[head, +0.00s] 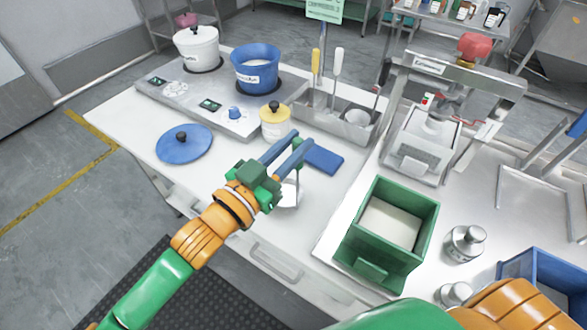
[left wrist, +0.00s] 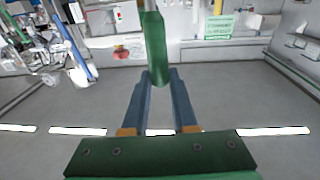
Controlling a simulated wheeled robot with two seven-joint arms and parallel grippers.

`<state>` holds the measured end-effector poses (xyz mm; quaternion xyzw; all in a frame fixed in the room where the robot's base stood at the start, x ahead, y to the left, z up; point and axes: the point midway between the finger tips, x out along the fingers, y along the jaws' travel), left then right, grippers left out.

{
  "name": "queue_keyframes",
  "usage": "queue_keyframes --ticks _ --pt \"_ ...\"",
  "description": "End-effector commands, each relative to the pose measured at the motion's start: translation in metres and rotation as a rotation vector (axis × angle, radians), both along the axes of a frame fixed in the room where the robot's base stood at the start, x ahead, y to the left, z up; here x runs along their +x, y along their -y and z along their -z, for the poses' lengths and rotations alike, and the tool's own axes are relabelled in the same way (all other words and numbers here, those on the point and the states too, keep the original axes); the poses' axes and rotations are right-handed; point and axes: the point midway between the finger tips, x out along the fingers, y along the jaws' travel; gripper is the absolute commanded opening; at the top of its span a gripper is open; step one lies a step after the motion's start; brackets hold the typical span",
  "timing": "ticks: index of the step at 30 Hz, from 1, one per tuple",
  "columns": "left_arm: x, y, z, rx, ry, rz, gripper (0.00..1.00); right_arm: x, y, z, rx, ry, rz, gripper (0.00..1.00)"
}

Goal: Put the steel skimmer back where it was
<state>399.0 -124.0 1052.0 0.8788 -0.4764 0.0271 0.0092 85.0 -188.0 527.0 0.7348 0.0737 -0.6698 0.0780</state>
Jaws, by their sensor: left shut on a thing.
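My left gripper (head: 300,142) is shut above the white worktop, left of the utensil tray. In the left wrist view the fingers (left wrist: 160,80) close on a green handle (left wrist: 153,50). In the head view a pale steel piece (head: 289,192) shows just below the gripper; it looks like the skimmer's head, mostly hidden by the fingers. The steel utensil tray (head: 322,119) holds a yellow-handled tool (head: 316,66), a white-handled tool (head: 337,65) and a round steel bowl-shaped tool (head: 357,118). My right gripper is out of view.
A blue pad (head: 323,159) lies beside the fingertips. A yellow lidded jar (head: 274,122), blue pot (head: 256,70), white pot (head: 197,48) and blue lid (head: 184,143) stand to the left. A green bin (head: 385,235) is at the right. The worktop near the front edge is clear.

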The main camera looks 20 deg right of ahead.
Motion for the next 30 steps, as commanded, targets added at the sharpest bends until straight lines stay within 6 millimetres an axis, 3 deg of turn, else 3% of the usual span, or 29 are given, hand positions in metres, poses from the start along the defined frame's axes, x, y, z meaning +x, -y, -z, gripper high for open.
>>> queue_keyframes --ticks 1,2,12,13,16,26,30 --pt "0.000 0.000 0.024 0.000 0.001 0.001 0.00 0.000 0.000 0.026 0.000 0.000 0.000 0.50" --pt "0.000 0.000 0.027 0.001 0.001 0.001 0.00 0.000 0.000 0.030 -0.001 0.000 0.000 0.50" --pt "0.000 -0.001 0.023 0.001 -0.001 0.000 0.00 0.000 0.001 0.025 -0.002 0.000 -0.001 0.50" --pt "0.000 -0.001 0.023 0.002 -0.002 0.000 0.31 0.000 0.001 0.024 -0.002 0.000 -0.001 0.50" --pt "0.000 -0.001 0.023 0.002 -0.001 0.000 0.56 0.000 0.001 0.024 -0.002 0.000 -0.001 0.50" --pt "-0.001 -0.002 0.019 0.002 -0.001 0.000 0.56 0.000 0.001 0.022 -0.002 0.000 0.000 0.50" --pt "-0.014 -0.024 0.024 0.003 -0.001 -0.001 0.56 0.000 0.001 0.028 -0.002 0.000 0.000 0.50"
